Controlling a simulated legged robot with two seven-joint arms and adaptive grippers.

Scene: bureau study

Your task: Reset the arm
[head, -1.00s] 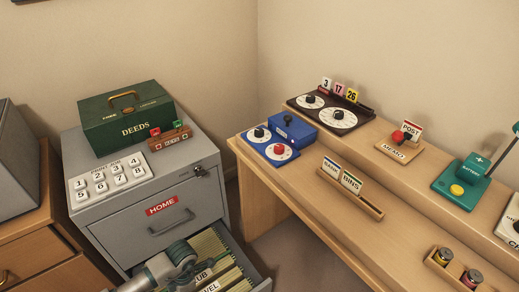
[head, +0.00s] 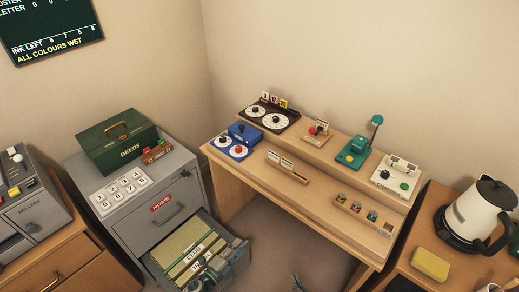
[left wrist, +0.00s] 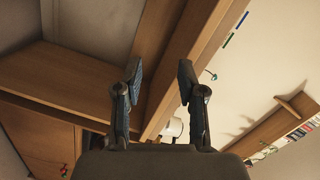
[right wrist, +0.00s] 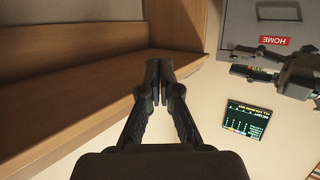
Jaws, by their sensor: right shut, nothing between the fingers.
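My left gripper (head: 236,246) shows in the head view above the front of the open file drawer (head: 196,250). In the left wrist view its two fingers (left wrist: 160,78) stand apart with nothing between them. It also shows in the right wrist view (right wrist: 250,62), below the HOME label. My right gripper (head: 298,283) barely shows at the bottom edge of the head view, in front of the desk. In the right wrist view its fingers (right wrist: 158,76) are together and empty. Neither gripper visibly touches anything.
The grey cabinet (head: 186,198) carries a green DEEDS box (head: 118,143) and a numbered panel (head: 121,190). The stepped desk (head: 232,180) holds dials, card holders and a lamp device. A kettle (head: 478,213) and yellow sponge (head: 430,264) stand at right. Floor between is clear.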

